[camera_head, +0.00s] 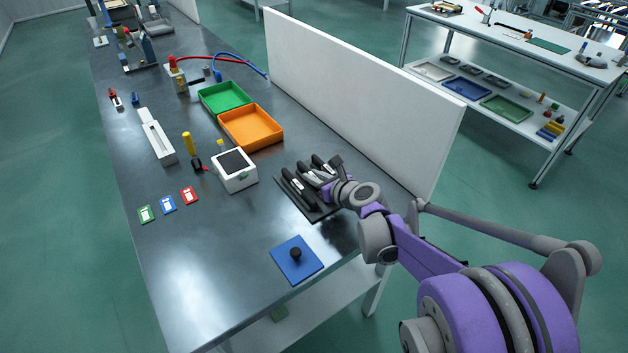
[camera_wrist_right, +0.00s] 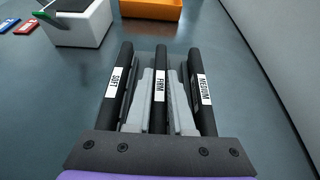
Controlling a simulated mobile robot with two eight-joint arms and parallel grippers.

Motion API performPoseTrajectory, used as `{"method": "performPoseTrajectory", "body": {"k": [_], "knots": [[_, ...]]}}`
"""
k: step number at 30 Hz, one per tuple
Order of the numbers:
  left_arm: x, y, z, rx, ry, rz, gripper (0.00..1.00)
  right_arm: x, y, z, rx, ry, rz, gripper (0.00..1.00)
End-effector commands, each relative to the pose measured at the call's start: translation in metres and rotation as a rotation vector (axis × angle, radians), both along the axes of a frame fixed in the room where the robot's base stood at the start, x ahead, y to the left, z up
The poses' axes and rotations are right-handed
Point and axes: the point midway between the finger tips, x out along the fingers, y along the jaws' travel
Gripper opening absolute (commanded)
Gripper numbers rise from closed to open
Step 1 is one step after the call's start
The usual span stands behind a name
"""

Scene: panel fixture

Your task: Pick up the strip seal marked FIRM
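Three black strip seals with white labels lie side by side on a dark tray (camera_head: 319,215). In the right wrist view they read SOFT (camera_wrist_right: 117,82), FIRM (camera_wrist_right: 159,84) and MEDIUM (camera_wrist_right: 203,90) from left to right. My right gripper (camera_wrist_right: 161,85) is over the tray, with one grey finger on each side of the FIRM seal, between it and its neighbours. The fingers are very close to the seal; I cannot tell whether they touch it. The head view shows this gripper (camera_head: 327,180) at the tray's right side, partly hiding the seals. My left gripper is not in view.
A white box with a dark top (camera_head: 234,180) stands left of the tray. An orange bin (camera_head: 252,143) and a green bin (camera_head: 208,105) are behind. A blue plate with a black knob (camera_head: 291,268) lies in front. A white panel (camera_head: 350,90) stands along the right side.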

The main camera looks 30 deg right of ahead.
Motion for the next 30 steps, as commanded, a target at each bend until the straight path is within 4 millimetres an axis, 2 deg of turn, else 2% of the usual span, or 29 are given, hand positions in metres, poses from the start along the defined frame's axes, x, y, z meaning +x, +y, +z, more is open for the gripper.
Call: {"method": "performPoseTrajectory", "body": {"k": [1,3,17,20,30], "knots": [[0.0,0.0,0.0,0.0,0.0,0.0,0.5,0.0,0.0,0.0,0.0,0.0,0.0,0.1],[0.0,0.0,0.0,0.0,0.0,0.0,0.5,0.0,0.0,0.0,0.0,0.0,0.0,0.0],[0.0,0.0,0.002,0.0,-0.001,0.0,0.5,0.0,0.0,0.005,0.0,0.0,0.0,0.0],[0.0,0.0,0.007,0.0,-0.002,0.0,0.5,-0.001,0.0,0.019,0.0,-0.001,0.0,0.0],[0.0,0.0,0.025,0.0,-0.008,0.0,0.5,0.0,0.0,0.085,0.0,-0.001,0.0,0.0]]}}
